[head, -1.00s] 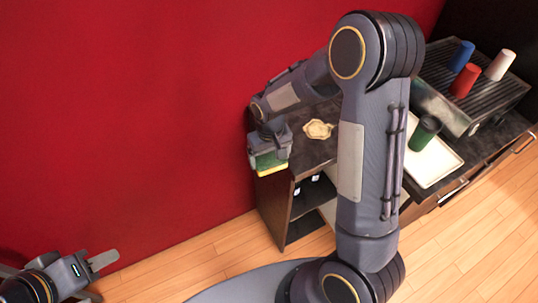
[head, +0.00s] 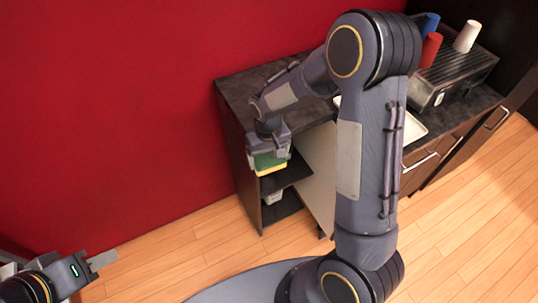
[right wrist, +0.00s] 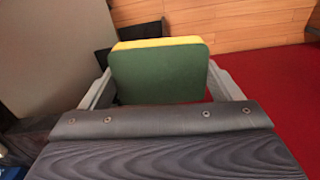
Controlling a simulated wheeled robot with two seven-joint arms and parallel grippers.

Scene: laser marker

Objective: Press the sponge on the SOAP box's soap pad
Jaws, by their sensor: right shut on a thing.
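A green and yellow sponge (head: 271,164) is held in my right gripper (head: 268,155), in front of the open shelf unit. In the right wrist view the sponge (right wrist: 158,75) shows its green face and a yellow edge between the two fingers. My left gripper (head: 101,261) is at the lower left, over the floor. Only its end shows, and I cannot tell whether it is open. I cannot make out the SOAP box or its soap pad; a small light grey item (head: 273,197) on the lower shelf is too small to identify.
The dark countertop (head: 236,86) runs along the red wall, with open shelves below. A grill-like machine (head: 455,75) at the back right bears blue, red and white cups. A white tray (head: 412,128) is partly hidden by my right arm. The wooden floor in front is clear.

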